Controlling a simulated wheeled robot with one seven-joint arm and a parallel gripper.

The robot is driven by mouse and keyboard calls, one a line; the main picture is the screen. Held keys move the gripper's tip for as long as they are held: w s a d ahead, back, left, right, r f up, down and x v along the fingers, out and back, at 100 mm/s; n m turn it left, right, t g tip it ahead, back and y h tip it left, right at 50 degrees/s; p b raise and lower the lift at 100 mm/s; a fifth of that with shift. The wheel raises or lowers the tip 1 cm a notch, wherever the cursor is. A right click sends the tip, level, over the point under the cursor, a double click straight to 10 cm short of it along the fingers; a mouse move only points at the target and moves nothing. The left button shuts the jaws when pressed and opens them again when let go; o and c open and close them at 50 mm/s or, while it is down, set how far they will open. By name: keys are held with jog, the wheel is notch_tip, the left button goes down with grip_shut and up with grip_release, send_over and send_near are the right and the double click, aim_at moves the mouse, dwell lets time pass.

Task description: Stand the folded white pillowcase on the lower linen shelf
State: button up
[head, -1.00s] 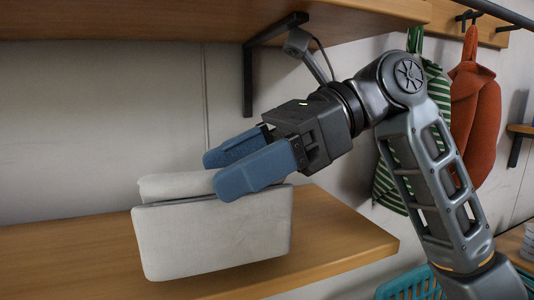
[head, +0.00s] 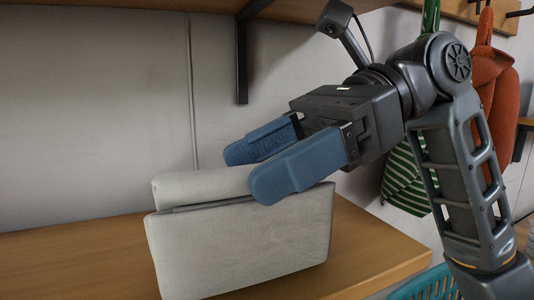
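The folded white pillowcase (head: 240,240) is a thick off-white block with a visible fold along its top. It is upright, slightly tilted, over the wooden lower shelf (head: 375,250). Its lower left corner runs out of the picture, and I cannot tell whether its base touches the shelf. My gripper (head: 270,165) comes from the right with two blue fingers. The near finger overlaps the front of the pillowcase's upper edge, and the far finger is at its back. The fingers appear shut on its thickness, though the far contact is hidden.
An upper wooden shelf (head: 120,5) with a dark bracket (head: 242,60) is overhead. Bare shelf lies left and right of the pillowcase. A green-striped cloth (head: 403,182) and red cloth (head: 498,80) hang at right behind my arm. A teal basket (head: 430,285) is below right.

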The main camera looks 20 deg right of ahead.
jog(key=o, duration=0.5)
jog(key=shift+c, duration=0.2)
jog(key=shift+r, duration=0.1)
jog(key=d+b, duration=0.2)
jog(key=d, duration=1.1)
jog(key=shift+r+b, duration=0.25)
jog(key=shift+b, duration=0.05)
jog(key=shift+d, duration=0.1)
